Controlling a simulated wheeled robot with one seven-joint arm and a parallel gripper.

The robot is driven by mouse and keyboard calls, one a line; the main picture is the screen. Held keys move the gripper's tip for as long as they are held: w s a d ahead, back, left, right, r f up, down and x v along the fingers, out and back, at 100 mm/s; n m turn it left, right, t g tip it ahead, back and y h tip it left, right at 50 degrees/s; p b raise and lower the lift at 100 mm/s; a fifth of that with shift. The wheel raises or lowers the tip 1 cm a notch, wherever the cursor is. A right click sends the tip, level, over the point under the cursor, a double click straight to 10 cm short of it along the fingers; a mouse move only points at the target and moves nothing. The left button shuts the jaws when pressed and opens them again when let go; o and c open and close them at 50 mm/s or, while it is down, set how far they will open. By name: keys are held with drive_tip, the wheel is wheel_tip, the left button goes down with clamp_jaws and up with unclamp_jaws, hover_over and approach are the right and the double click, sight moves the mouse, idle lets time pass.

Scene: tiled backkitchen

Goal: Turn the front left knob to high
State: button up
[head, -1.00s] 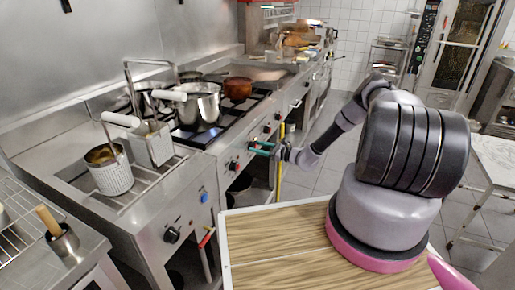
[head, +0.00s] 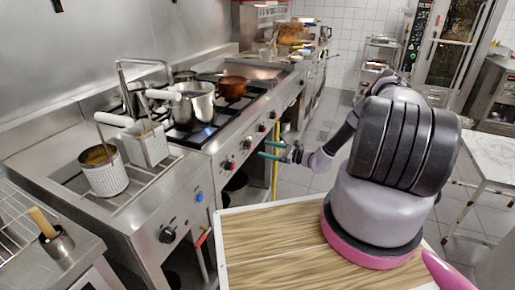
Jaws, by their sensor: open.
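The stove (head: 214,147) stands at centre left, with a row of small knobs on its sloping front panel. The nearest stove knob (head: 229,165) is at the panel's near end. Another knob (head: 247,143) lies just left of my gripper, and more knobs follow farther back. The knobs are too small to read their settings. My gripper (head: 262,149) has teal fingers, is open and empty, and points left at the panel. A small gap seems to lie between the fingertips and the panel; contact cannot be told for certain.
A steel pot (head: 195,105) and a copper-brown pan (head: 232,88) stand on the stove. A fryer unit with baskets (head: 105,178) is nearer, with a black knob (head: 167,235) on its front. A yellow pole (head: 274,180) stands below my gripper. Tiled floor is open behind my arm.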

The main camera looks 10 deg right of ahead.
drive_tip(key=shift+v, duration=1.8)
drive_tip(key=s+a+r+n+g+h, duration=0.25)
drive_tip(key=r+n, duration=0.25)
drive_tip(key=r, duration=0.6)
drive_tip(key=s+a+r+n+g+h, duration=0.15)
drive_tip(key=s+r+n+g, duration=0.25)
drive_tip(key=r, duration=0.8)
drive_tip(key=s+a+r+n+g+h, duration=0.1)
drive_tip(key=s+r+n+g+h, duration=0.3)
drive_tip(key=r, duration=0.7)
drive_tip(key=s+d+r+n+t+h, duration=0.2)
drive_tip(key=s+r+n+t+h, duration=0.2)
drive_tip(key=s+r, duration=1.5)
drive_tip(key=s+n+t, duration=0.1)
drive_tip(key=s+t, duration=0.2)
drive_tip(key=s, duration=0.1)
drive_tip(key=shift+r+n+h, duration=0.2)
drive_tip(key=shift+n+h, duration=0.1)
drive_tip(key=shift+n, duration=0.1)
